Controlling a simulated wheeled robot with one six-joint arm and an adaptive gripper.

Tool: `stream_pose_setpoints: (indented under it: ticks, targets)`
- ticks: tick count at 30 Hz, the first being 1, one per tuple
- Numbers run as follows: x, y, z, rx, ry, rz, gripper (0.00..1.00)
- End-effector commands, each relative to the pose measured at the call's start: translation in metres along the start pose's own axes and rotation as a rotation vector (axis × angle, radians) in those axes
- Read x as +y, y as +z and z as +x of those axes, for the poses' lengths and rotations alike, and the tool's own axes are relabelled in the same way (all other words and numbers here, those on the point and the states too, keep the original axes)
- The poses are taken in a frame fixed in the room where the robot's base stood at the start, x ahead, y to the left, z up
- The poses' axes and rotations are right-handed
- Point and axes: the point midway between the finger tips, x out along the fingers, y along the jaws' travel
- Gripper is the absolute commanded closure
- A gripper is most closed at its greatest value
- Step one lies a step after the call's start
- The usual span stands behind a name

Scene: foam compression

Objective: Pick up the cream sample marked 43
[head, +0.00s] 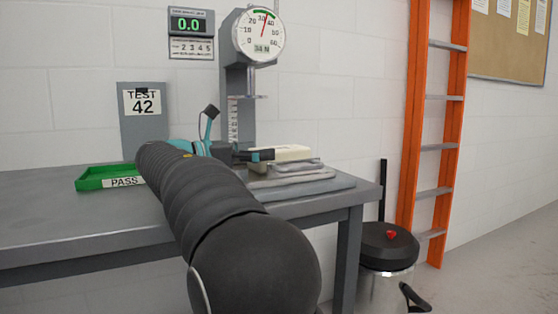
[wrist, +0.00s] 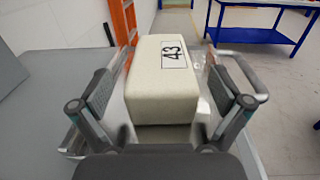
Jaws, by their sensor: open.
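The cream sample (wrist: 158,95) is a pale block with the label 43 on its top face. In the wrist view it lies between the two fingers of my gripper (wrist: 162,84), with a visible gap on each side. The fingers are open. In the head view the cream sample (head: 294,152) lies on a stack of grey trays (head: 318,187) at the right of the table, and my gripper (head: 262,155) is at its left end. My arm hides part of the table there.
A green PASS tray (head: 88,183) sits on the left of the grey table (head: 60,222). A TEST 42 sign (head: 143,118) and a press with a dial (head: 258,36) stand behind. A lidded bin (head: 388,245) and an orange ladder (head: 412,120) are to the right.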

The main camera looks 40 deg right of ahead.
Motion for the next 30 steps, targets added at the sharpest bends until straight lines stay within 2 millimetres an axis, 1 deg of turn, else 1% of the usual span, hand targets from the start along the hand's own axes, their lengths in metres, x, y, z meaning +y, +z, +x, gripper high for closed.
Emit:
stream_pose_setpoints:
  ticks: [1,3,6,9,15,16,17,18,19,20,24,30]
  targets:
    - [-0.001,0.000,0.008,0.000,-0.001,0.001,0.00]
    - [-0.002,0.000,0.017,0.000,-0.002,0.000,0.00]
    - [-0.001,0.001,0.027,0.000,-0.001,0.000,0.00]
    - [-0.001,0.001,0.031,0.000,0.001,0.000,0.00]
    - [-0.001,0.001,0.031,0.000,0.002,0.000,0.00]
    - [-0.001,0.001,0.031,0.000,0.002,0.000,0.05]
    - [-0.001,0.001,0.031,0.000,0.002,0.000,0.12]
    - [-0.001,0.001,0.031,0.000,0.002,0.000,0.22]
    - [-0.001,0.001,0.031,0.000,0.002,0.000,0.30]
    - [-0.001,0.001,0.031,0.000,0.002,0.000,0.33]
    - [-0.001,0.001,0.031,0.000,0.002,0.000,0.35]
    - [-0.001,0.001,0.030,0.000,0.002,0.000,0.36]
